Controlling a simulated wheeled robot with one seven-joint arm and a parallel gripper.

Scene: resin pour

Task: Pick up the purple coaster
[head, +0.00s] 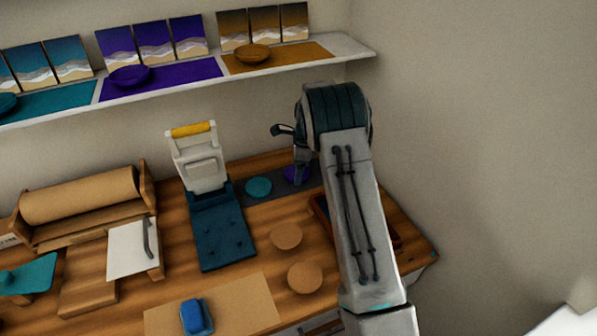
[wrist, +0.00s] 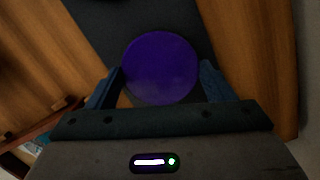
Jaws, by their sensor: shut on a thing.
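The purple coaster (wrist: 160,66) is a flat round disc that lies between the two fingers of my gripper (wrist: 162,82) in the wrist view. The fingers are shut on its left and right sides. In the head view a part of the purple coaster (head: 294,175) shows under my gripper (head: 298,180), at the right end of a dark mat. My arm hides the rest of it. A dark strip lies beneath the coaster in the wrist view. I cannot tell whether the coaster touches it.
A teal coaster (head: 258,187) lies to the left on the dark mat (head: 283,187). Two wooden discs (head: 286,236) lie nearer the front. A blue-based press (head: 220,235) stands to the left. A dark-framed tray (head: 322,212) is partly behind my arm. The shelf (head: 352,46) is above.

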